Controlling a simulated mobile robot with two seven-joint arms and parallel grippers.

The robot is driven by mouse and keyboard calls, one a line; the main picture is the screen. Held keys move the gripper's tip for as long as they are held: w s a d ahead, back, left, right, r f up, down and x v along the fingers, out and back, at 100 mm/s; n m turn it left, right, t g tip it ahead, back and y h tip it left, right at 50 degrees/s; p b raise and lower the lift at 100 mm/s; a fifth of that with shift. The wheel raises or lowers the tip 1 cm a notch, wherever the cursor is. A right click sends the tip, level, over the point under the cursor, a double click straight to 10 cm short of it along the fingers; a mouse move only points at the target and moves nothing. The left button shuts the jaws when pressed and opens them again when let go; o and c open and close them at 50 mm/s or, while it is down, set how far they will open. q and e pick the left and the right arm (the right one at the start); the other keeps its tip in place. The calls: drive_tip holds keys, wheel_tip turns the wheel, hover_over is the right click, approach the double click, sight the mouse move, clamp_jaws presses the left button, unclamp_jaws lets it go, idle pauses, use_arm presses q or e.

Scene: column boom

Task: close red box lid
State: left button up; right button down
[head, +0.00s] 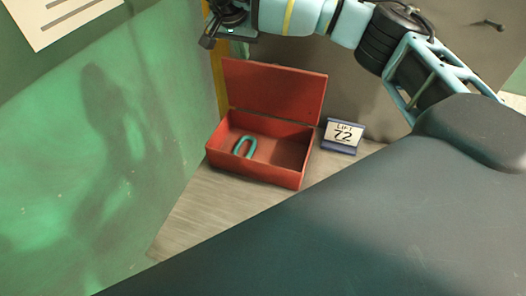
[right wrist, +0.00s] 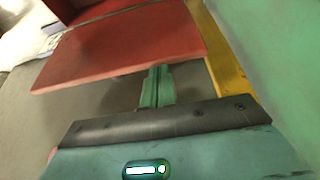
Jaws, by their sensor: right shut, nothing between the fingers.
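The red box (head: 255,178) sits on the wooden surface, and its lid (head: 275,90) stands open, raised along the far edge. A teal oblong ring (head: 244,147) lies inside the box. My right gripper (head: 207,42) is above the lid's upper left corner, its arm reaching in from the right. In the right wrist view my right gripper's fingers (right wrist: 157,85) are shut and empty. The red lid (right wrist: 125,45) shows beyond the fingertips there; whether they touch it cannot be told. My left gripper is in neither view.
A grey panel (head: 370,85) is behind the box. Bare wooden surface (head: 205,210) lies in front.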

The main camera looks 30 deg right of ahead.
drive_tip(key=shift+s+a+f, duration=0.55)
drive_tip(key=shift+s+a, duration=0.3)
drive_tip(key=shift+s+a+f, duration=0.5)
drive_tip(key=shift+s+a, duration=0.3)
drive_tip(key=shift+a, duration=0.05)
idle(0.5)
wheel_tip(320, 180, up, 7)
drive_tip(key=shift+w, duration=0.15)
idle(0.5)
drive_tip(key=shift+f, duration=0.1)
idle(1.1)
